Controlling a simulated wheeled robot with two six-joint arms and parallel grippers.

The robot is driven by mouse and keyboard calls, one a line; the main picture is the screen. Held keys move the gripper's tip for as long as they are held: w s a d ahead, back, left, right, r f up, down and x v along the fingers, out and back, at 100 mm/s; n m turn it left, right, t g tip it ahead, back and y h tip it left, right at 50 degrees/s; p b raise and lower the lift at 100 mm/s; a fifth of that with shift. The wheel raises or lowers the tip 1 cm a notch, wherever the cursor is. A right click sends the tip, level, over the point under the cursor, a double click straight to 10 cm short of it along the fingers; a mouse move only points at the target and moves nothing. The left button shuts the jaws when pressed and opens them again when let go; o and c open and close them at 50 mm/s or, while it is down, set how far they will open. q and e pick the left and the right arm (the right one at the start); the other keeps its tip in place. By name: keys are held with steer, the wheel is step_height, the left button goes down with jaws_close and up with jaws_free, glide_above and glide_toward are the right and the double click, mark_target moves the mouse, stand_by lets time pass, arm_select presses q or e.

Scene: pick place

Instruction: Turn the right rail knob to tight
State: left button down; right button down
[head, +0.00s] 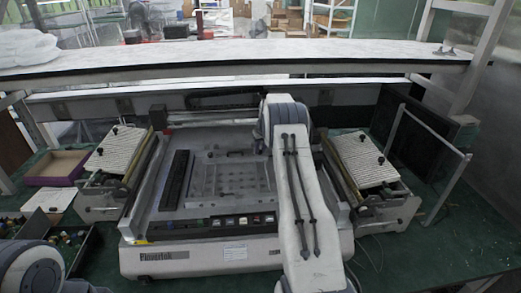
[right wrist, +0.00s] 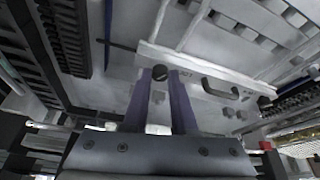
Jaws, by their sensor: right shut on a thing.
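In the right wrist view my right gripper (right wrist: 160,82) has its two purple fingers closed on either side of a small dark round knob (right wrist: 160,72). The knob sits on a pale rail (right wrist: 200,80) with a black handle (right wrist: 220,90); a second dark knob (right wrist: 264,101) is farther right on it. Any tight mark on the knob is not readable. In the head view my right arm reaches over the white Plovertek machine (head: 190,262) and hides its gripper and the held knob. My left gripper is out of view.
Ribbed plates with black knobs flank the machine, left (head: 118,150) and right (head: 364,160). A long white beam (head: 230,58) crosses behind. An open box (head: 55,167) and a dark parts bin (head: 72,240) lie at left. The green table is clear at the right front.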

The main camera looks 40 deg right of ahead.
steer(key=c, duration=0.7)
jaws_free()
steer(key=b+v, duration=0.3)
steer(key=v, duration=0.7)
steer(key=shift+s+r, duration=0.15)
steer(key=shift+r, duration=0.05)
steer(key=shift+a, duration=0.1)
